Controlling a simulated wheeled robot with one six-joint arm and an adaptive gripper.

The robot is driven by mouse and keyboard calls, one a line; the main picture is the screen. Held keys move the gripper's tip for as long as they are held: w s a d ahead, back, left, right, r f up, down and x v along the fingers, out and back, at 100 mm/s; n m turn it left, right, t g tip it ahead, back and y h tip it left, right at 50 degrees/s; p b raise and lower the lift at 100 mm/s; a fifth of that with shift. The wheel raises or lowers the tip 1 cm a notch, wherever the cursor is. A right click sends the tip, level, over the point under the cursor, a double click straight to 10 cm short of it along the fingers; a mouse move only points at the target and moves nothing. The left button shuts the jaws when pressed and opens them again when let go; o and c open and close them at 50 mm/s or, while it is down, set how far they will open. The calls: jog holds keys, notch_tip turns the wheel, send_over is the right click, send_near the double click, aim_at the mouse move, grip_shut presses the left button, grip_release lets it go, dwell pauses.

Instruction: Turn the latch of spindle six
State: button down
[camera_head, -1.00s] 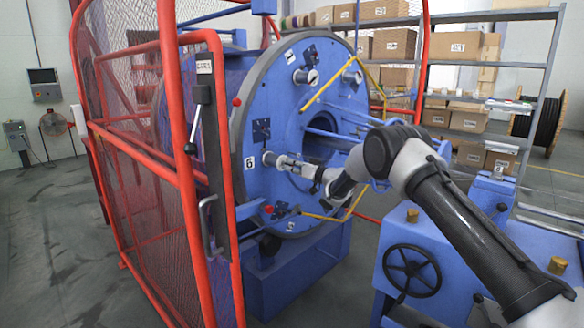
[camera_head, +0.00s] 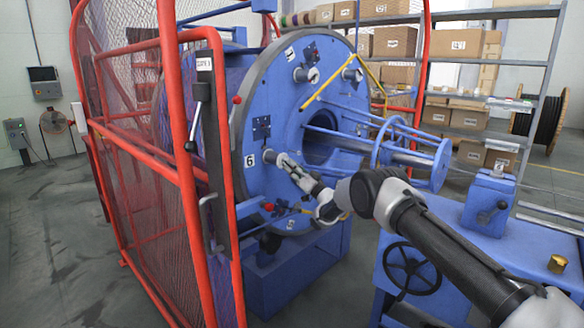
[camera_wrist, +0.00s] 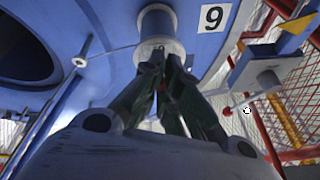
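Spindle six (camera_head: 268,157) is a short grey cylinder on the big blue disc (camera_head: 296,104), beside the "6" label (camera_head: 250,161). In the wrist view, spindle six (camera_wrist: 156,22) is at the top centre, and its label (camera_wrist: 213,17) appears upside down, like a 9. My gripper (camera_head: 281,159) reaches the spindle's front end. In the wrist view, the fingertips of my gripper (camera_wrist: 164,62) come close together at that end, around a small part that seems to be the latch. The fingers hide most of the latch, so its angle cannot be told.
A red mesh cage (camera_head: 185,178) stands at the left, near the disc. A blue tube with ring frames (camera_head: 405,152) sticks out of the disc's centre above my arm. A blue machine bed with a handwheel (camera_head: 412,268) stands at the right. Shelves with boxes (camera_head: 460,80) are behind.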

jog(key=shift+a+f+t+y, duration=0.1)
jog(key=shift+f+t+y, duration=0.2)
jog(key=shift+y, duration=0.2)
jog(key=shift+w, duration=0.1)
jog(key=c, duration=1.7)
grip_release()
jog(key=shift+o, duration=0.8)
jog(key=shift+d+f, duration=0.15)
jog(key=shift+d, duration=0.05)
jog(key=v, duration=1.1)
jog(key=shift+s, duration=0.25)
jog(key=shift+d+f, duration=0.1)
jog(key=shift+f, duration=0.05)
